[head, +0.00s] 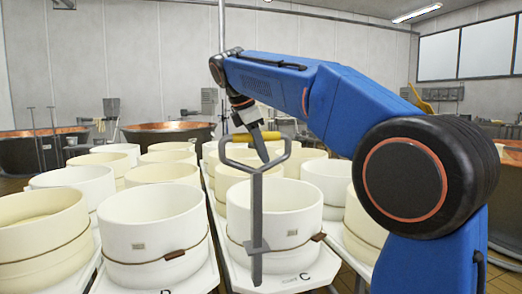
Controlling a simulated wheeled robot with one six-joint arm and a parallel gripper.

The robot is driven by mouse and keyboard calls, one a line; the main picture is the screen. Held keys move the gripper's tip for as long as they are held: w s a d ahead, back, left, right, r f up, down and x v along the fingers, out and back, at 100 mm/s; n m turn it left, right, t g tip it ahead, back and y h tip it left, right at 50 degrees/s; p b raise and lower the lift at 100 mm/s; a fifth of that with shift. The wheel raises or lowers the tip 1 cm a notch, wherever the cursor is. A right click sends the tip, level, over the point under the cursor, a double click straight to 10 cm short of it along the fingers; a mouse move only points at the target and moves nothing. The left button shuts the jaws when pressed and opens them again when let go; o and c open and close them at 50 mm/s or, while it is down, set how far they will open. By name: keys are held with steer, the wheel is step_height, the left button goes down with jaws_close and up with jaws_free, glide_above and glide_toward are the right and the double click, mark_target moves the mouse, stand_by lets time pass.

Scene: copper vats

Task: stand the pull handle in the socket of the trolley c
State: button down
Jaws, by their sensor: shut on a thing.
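The pull handle (257,205) is a grey upright bar with a forked top, a yellow grip (250,137) and a small crosspiece low on the shaft. My gripper (258,142) is shut on it at the yellow grip. The handle hangs nearly vertical. Trolley c (311,274) is a white board marked "C" carrying a white round mould. The handle's lower end overlaps the trolley's front left part in the picture. No socket can be made out, and I cannot tell whether the end touches the trolley.
Another trolley (205,282) with a white mould (153,235) stands close on the left. More white and cream moulds fill rows behind. Copper vats (167,132) stand at the back. Tiled floor shows at the lower right. Upright handles (37,135) show at the far left.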

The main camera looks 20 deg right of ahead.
glide_above(262, 205)
steer(key=w, duration=0.2)
steer(key=shift+w+d+f, duration=0.1)
steer(key=shift+d+f, duration=0.05)
steer(key=shift+f, duration=2)
steer(key=shift+w+d+f, duration=0.1)
steer(key=shift+f, duration=2.05)
steer(key=shift+d+f, duration=0.15)
steer(key=shift+f, duration=4.25)
